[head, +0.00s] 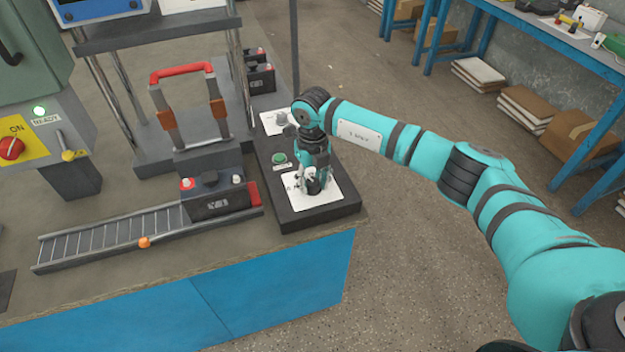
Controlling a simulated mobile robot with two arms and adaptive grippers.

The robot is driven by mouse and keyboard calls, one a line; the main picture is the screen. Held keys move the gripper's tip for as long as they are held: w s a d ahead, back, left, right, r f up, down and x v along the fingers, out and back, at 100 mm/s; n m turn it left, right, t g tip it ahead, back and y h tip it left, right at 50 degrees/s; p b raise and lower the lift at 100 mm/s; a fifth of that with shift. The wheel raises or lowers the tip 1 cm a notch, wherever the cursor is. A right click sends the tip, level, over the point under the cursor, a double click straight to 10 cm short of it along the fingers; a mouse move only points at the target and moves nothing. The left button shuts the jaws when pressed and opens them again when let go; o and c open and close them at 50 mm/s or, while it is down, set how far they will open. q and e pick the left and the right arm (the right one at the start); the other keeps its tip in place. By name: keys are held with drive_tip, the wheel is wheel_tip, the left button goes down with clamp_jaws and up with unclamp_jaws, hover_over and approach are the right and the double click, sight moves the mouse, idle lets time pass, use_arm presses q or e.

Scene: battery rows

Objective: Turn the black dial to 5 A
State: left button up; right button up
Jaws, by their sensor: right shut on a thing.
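My right gripper (313,187) points down over the white dial plate (325,196) on the dark control panel (290,219) at the table's right end. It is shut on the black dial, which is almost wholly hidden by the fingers. The dial's pointer and most of the scale marks are hidden or too small to read. My left gripper is not in view.
A green button (279,158) and a second white plate with a grey knob (281,119) sit farther back on the panel. A battery (216,198) stands on the roller track (110,238) to the left. A press frame with a red handle (182,70) rises behind.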

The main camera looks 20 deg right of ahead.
sight(312, 181)
drive_tip(key=o, duration=1.1)
drive_tip(key=shift+o, duration=0.2)
wheel_tip(312, 181, up, 12)
